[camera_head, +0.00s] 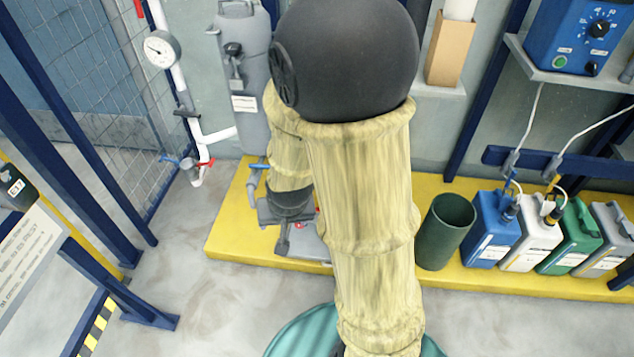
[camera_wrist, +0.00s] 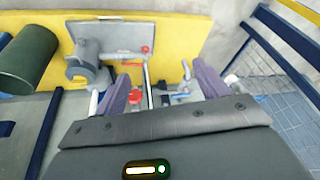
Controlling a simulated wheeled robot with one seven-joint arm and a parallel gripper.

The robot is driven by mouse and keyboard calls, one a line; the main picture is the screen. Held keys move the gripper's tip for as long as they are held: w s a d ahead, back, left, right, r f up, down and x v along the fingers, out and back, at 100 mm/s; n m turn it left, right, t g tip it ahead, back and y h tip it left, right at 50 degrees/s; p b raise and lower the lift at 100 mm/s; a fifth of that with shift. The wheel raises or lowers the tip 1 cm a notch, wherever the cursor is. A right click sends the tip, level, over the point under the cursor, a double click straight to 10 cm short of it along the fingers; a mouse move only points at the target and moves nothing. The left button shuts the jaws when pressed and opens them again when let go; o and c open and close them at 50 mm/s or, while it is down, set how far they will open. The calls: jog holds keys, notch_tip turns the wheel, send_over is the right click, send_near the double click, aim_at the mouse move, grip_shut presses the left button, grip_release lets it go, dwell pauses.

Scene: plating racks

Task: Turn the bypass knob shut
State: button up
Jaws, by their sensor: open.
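In the wrist view a red knob (camera_wrist: 145,49) stands at the edge of a grey plate, beside a thin upright rod. No label shows which of these is the bypass knob. My gripper (camera_wrist: 162,84) is open, with its two purple-grey fingers apart and nothing seen held. In the head view my arm hides most of the area around my gripper and the grey plate (camera_head: 318,262); only a sliver of red shows beside the arm.
A yellow platform (camera_head: 228,235) carries a dark green bin (camera_head: 445,228) and several jugs on the right. A grey tank (camera_head: 245,75) and a white pipe with a gauge (camera_head: 161,48) stand at the back left. Blue mesh fencing is left; the floor there is clear.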

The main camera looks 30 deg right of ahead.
jog(key=w+d+f+m+t+h+b, duration=0.1)
jog(key=w+d+f+t+h+b, duration=0.2)
jog(key=f, duration=0.4)
jog(key=w+d+f+m+t+h+b, duration=0.2)
jog(key=w+d+f+t+h+b, duration=0.1)
jog(key=d+f+t+h+b, duration=0.2)
notch_tip(320, 180, down, 4)
jog(key=t+h+b, duration=0.1)
jog(key=t+h, duration=0.1)
jog(key=t, duration=0.1)
jog(key=shift+r, duration=0.2)
jog(key=shift+w+d, duration=0.2)
jog(key=b+x, duration=0.6)
jog(key=x, duration=1.1)
jog(key=shift+w+d, duration=0.1)
